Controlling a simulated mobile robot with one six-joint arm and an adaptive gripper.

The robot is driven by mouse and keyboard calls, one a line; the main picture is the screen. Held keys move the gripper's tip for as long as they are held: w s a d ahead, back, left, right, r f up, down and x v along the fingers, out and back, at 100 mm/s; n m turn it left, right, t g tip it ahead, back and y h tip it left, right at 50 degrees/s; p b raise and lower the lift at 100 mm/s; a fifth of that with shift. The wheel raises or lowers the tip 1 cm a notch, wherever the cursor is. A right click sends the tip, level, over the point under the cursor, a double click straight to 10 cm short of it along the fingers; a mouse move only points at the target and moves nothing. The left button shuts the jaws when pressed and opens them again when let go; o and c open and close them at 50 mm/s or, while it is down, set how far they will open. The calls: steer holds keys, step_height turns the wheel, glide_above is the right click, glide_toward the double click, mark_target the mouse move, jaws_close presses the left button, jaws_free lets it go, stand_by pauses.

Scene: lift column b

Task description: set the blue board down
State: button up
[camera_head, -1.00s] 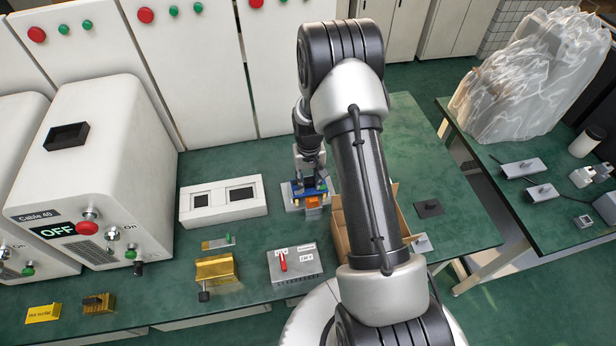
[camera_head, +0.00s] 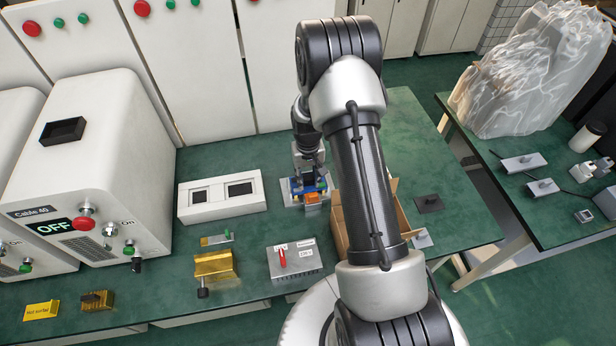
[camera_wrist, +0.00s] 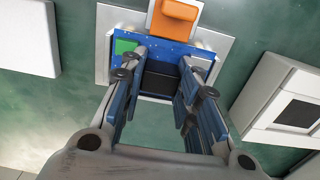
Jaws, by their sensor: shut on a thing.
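The blue board (camera_wrist: 165,47) carries a black block (camera_wrist: 160,78), a green part (camera_wrist: 125,46) and an orange part (camera_wrist: 175,18). My gripper (camera_wrist: 162,70) is shut on the board, with a finger on either side of the black block. A light grey plate (camera_wrist: 218,48) shows around and under the board. In the head view the board (camera_head: 296,187) is at the plate, right of the white box with two dark windows, and my gripper (camera_head: 308,172) is over it. I cannot tell whether board and plate touch.
The white two-window box (camera_head: 222,213) stands close on the left. An open cardboard box (camera_head: 340,232) is close on the right, partly behind my arm. A grey switch box (camera_head: 294,261) with a red lever is in front. Bare green tabletop lies behind the plate.

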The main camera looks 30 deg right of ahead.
steer(key=shift+f, duration=0.25)
steer(key=o, duration=1.1)
steer(key=shift+o, duration=0.2)
step_height(320, 180, up, 12)
